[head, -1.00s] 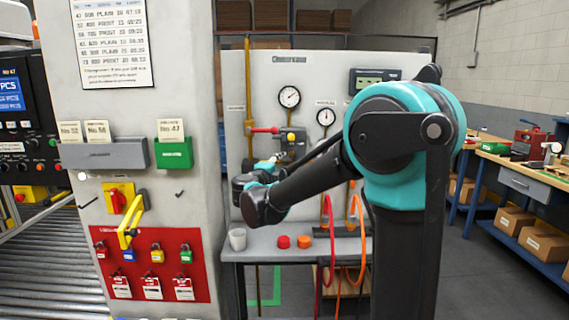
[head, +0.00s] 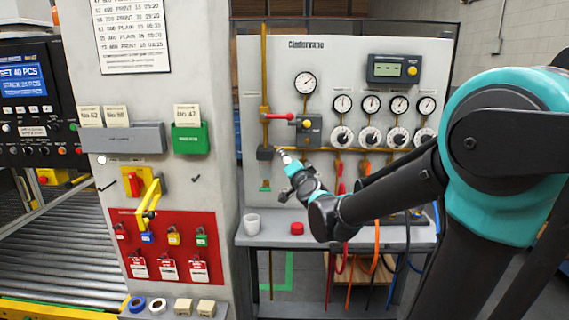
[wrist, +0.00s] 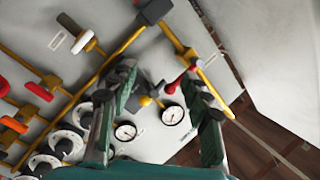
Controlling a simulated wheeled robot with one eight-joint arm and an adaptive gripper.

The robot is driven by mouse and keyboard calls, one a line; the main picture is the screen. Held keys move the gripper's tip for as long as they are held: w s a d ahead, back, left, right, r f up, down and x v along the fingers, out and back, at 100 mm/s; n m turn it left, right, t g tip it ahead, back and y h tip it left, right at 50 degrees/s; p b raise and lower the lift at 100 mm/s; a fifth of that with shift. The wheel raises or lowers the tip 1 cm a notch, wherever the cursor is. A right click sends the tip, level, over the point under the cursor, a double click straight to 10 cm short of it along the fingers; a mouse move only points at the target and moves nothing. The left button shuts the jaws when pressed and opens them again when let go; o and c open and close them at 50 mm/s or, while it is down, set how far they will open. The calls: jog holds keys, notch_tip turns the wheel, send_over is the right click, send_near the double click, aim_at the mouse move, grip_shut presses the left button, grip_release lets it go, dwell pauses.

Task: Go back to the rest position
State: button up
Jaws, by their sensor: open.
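My gripper (head: 284,157) is at the end of my arm, in front of the grey gauge panel (head: 270,80) and just right of a dark fitting (head: 265,153) on the yellow pipe. In the wrist view my gripper (wrist: 165,95) has its two fingers wide apart, with nothing held between them. Two round gauges (wrist: 172,115) and a small yellow fitting (wrist: 145,101) show beyond the gap. Whether a fingertip touches the panel's parts cannot be told.
A shelf (head: 340,233) below the panel holds a white cup (head: 252,223) and a red cap (head: 297,228). A grey pillar (head: 90,190) with a red lockout board (head: 125,268) stands left. A roller conveyor (head: 60,250) is at far left.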

jog(key=s+d+f+n+g+h, duration=0.1)
jog(key=s+d+f+g, duration=0.3)
jog(key=s+f, duration=0.5)
jog(key=s+d+f+n+g+h, duration=0.2)
jog(key=s+d+f+n+g, duration=0.2)
jog(key=s+d+f, duration=0.4)
jog(key=s+d+f+n+g+h, duration=0.1)
jog(key=s+d+f+g, duration=0.4)
jog(key=s+f, duration=0.7)
jog(key=shift+s+d+f+n+g+h, duration=0.2)
jog(key=shift+d+f+n+g+h, duration=0.2)
jog(key=shift+f+n, duration=0.5)
